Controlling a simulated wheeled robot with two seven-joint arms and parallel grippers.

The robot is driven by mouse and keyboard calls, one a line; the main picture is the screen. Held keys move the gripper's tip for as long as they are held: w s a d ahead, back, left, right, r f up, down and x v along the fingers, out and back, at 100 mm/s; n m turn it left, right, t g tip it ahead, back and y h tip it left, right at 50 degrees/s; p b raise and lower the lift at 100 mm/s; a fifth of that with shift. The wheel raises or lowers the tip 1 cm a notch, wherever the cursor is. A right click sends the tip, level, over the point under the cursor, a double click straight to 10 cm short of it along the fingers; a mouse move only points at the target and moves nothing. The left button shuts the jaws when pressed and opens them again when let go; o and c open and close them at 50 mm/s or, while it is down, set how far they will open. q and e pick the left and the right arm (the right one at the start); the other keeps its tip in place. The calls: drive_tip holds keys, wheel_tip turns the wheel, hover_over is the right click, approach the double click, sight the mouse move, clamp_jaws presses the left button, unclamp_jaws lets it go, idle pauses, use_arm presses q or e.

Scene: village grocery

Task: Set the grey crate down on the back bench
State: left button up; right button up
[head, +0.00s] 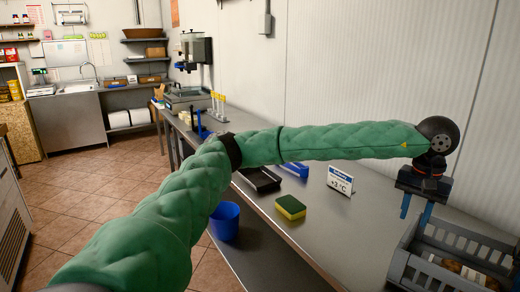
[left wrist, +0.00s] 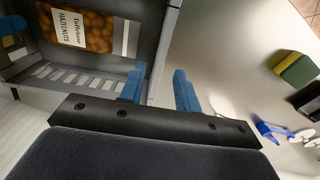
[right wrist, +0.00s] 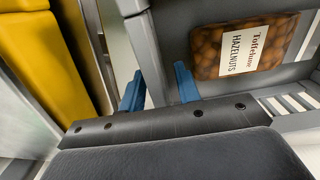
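The grey crate (head: 440,272) is at the lower right of the head view, at the bench (head: 335,235), cut off by the frame edge. My right gripper is outside the head view. In the right wrist view its fingers (right wrist: 160,85) stand apart on either side of another crate wall (right wrist: 150,45).
A green-yellow sponge (head: 290,207), a black tray (head: 260,180) and a price sign (head: 340,181) stand on the bench left of the crate. A blue bucket (head: 224,222) is below the bench edge. A yellow object (right wrist: 40,50) lies beside the crate in the right wrist view.

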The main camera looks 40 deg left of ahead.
use_arm(q)
wheel_tip(320, 180, up, 4)
drive_tip(key=shift+r, duration=0.1)
use_arm(e)
drive_tip(key=shift+r, duration=0.15)
wheel_tip(320, 180, up, 12)
drive_tip(key=shift+f, duration=0.15)
idle(0.8)
